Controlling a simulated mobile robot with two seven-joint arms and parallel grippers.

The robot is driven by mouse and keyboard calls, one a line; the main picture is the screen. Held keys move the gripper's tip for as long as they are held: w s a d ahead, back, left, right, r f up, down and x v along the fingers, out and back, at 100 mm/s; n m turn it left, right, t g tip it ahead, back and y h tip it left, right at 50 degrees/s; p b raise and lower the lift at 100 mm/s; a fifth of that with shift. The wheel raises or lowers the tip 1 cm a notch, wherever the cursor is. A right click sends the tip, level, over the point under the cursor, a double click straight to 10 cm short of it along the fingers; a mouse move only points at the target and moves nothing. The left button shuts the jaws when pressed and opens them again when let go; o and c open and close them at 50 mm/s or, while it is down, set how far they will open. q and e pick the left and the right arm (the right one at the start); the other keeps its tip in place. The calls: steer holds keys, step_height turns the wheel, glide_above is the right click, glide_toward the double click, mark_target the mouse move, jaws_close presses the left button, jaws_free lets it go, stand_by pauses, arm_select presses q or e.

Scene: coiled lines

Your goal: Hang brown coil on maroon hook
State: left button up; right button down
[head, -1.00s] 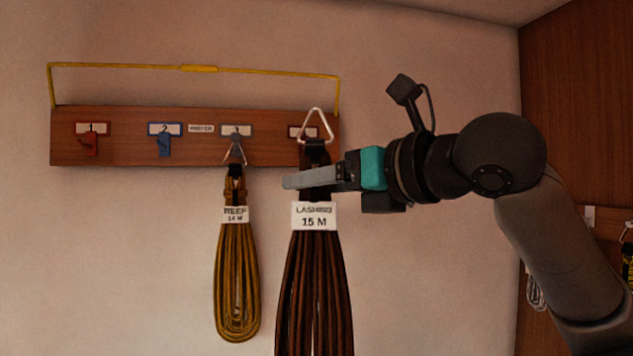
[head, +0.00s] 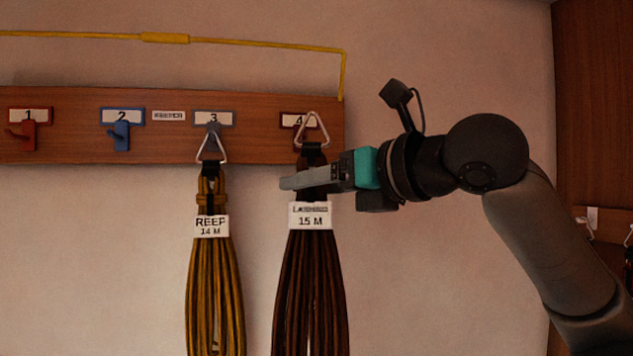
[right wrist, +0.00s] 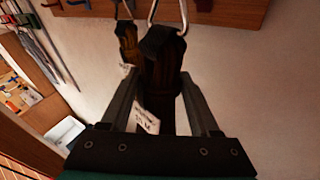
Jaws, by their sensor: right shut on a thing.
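The brown coil (head: 311,285), labelled 15 M, hangs upright from my right gripper (head: 300,181), which is shut on its dark neck just below the metal ring (head: 312,130). In the right wrist view the neck (right wrist: 163,60) stands between the two fingers, and the ring's top is cut off. The maroon hook belongs to the maroon-framed plate 4 (head: 298,119) at the board's right end. The ring overlaps this plate's lower right; the hook is mostly hidden, and I cannot tell whether the ring is around it. My left gripper is not in view.
A golden-brown REEP coil (head: 213,290) hangs on blue-grey hook 3, just left. Red hook 1 (head: 28,134) and blue hook 2 (head: 121,135) are bare on the wooden board (head: 70,148). A yellow rail (head: 260,43) runs above. Wood panelling (head: 595,110) stands at right.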

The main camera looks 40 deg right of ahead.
steer(key=w+d+f+p, duration=0.1)
steer(key=w+d+p, duration=0.1)
steer(key=w+d, duration=0.2)
steer(key=shift+w+f, duration=0.35)
steer(key=shift+w, duration=1.25)
steer(key=shift+c, duration=1.4)
jaws_free()
steer(key=shift+o, duration=1.2)
steer(key=shift+f, duration=0.15)
